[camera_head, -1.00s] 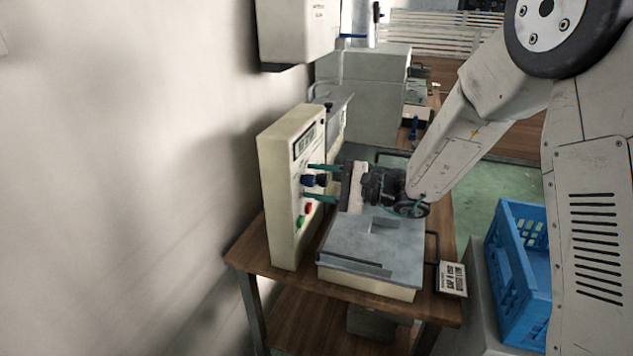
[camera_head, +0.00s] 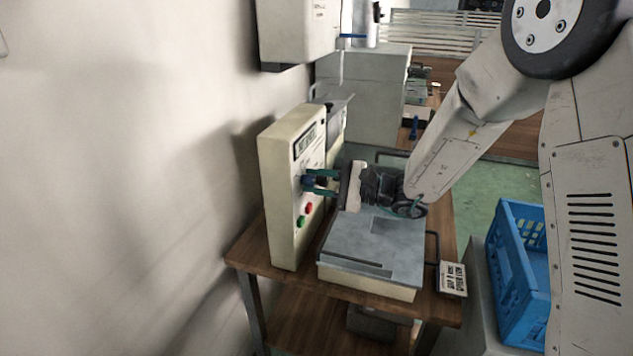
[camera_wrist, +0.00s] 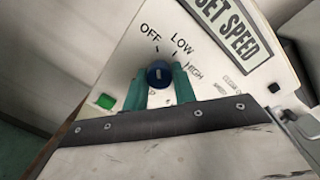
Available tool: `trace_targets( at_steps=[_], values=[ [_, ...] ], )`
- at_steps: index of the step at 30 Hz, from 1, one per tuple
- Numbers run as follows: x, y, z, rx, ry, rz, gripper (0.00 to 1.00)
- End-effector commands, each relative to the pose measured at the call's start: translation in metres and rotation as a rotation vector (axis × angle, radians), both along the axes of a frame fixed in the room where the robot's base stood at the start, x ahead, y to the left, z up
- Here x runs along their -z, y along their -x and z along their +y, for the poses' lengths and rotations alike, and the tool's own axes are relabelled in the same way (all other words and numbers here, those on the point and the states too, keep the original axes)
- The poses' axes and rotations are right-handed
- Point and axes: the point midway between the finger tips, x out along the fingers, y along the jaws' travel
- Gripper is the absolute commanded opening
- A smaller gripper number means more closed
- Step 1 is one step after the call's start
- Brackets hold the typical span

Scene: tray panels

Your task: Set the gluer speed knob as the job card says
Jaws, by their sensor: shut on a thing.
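The gluer's cream control panel (camera_head: 283,225) stands upright on the wooden table, its face turned to the right. In the wrist view its blue speed knob (camera_wrist: 158,73) sits below the marks OFF, LOW and HIGH, under a SET SPEED sign (camera_wrist: 230,25). My gripper (camera_head: 318,182) is shut on the knob, with one teal finger on each side of it in the wrist view (camera_wrist: 160,88). The knob's pointer is too small to read surely. The job card (camera_head: 452,279) lies at the table's right front edge; its text is too small to read.
A green button (camera_wrist: 105,101) sits left of the knob, and a red button (camera_head: 309,208) shows below my gripper. The grey tray plate (camera_head: 350,250) lies under my wrist. A blue crate (camera_head: 522,270) stands at right.

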Motion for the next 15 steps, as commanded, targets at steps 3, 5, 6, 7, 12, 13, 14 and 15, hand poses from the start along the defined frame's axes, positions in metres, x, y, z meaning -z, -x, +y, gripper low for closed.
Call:
trace_targets(
  at_steps=[3, 5, 6, 7, 12, 13, 14, 15],
  values=[
    [0.0005, 0.0004, -0.0002, -0.001, -0.029, 0.080, 0.04],
    [0.0006, 0.0004, -0.0002, -0.001, -0.046, 0.126, 0.04],
    [0.0007, 0.0005, -0.0002, -0.001, -0.058, 0.160, 0.04],
    [0.0008, 0.0005, -0.0002, 0.000, -0.068, 0.185, 0.04],
    [0.0013, 0.0008, -0.0002, 0.000, -0.119, 0.332, 0.04],
    [0.0015, 0.0008, -0.0002, 0.000, -0.129, 0.357, 0.04],
    [0.0015, 0.0009, -0.0002, -0.001, -0.137, 0.381, 0.04],
    [0.0016, 0.0009, -0.0001, 0.000, -0.149, 0.413, 0.04]
  ],
)
